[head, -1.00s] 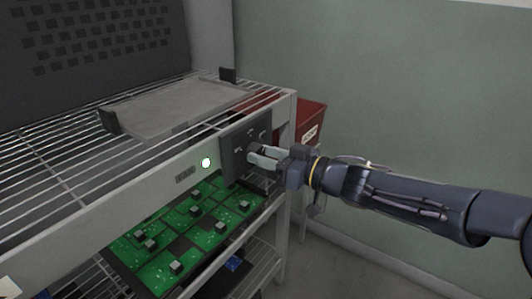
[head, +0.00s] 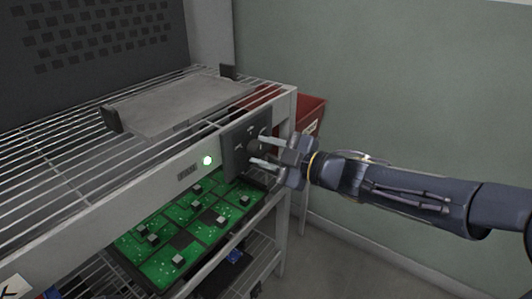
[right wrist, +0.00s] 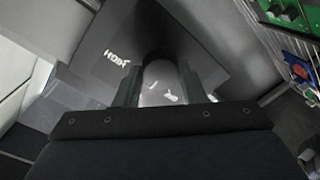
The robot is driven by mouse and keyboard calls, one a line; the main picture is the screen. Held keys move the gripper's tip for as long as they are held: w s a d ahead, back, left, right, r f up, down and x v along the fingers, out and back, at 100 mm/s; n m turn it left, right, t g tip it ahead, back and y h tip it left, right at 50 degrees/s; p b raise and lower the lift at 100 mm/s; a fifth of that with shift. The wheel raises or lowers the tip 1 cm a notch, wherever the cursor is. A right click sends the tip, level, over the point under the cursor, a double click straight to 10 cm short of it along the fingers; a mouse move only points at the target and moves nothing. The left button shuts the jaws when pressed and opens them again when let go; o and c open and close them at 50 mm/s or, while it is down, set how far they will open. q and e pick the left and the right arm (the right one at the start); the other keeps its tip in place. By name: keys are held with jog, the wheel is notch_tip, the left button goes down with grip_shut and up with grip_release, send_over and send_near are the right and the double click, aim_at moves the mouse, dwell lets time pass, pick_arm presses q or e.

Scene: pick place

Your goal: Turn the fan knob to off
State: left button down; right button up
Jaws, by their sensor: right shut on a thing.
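The fan knob (head: 253,146) is a dark round knob on a dark square panel (head: 233,160) at the right end of the white shelf front. My right gripper (head: 260,150) reaches in from the right with one pale finger above the knob and one below. In the right wrist view the knob (right wrist: 160,80) sits between the two fingers, and the gripper is shut on it. White lettering that looks like "HIGH" (right wrist: 117,58) shows on the panel beside it. The knob's exact setting cannot be read. My left gripper is not in view.
Green circuit boards (head: 165,245) lie on a tray below. A grey plate (head: 170,105) rests on the wire shelf. A red bin (head: 310,112) stands behind the rack.

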jog(key=n+b, duration=0.2)
jog(key=n, duration=0.3)
jog(key=shift+f, duration=0.15)
jog(key=n+b, duration=0.2)
jog(key=n, duration=0.2)
jog(key=shift+s+t+h+b, duration=0.1)
jog(key=shift+t+h+b, duration=0.2)
jog(key=shift+a+n+b, duration=0.1)
jog(key=shift+n+b, duration=0.4)
jog(key=shift+n, duration=0.6)
jog(key=o, duration=1)
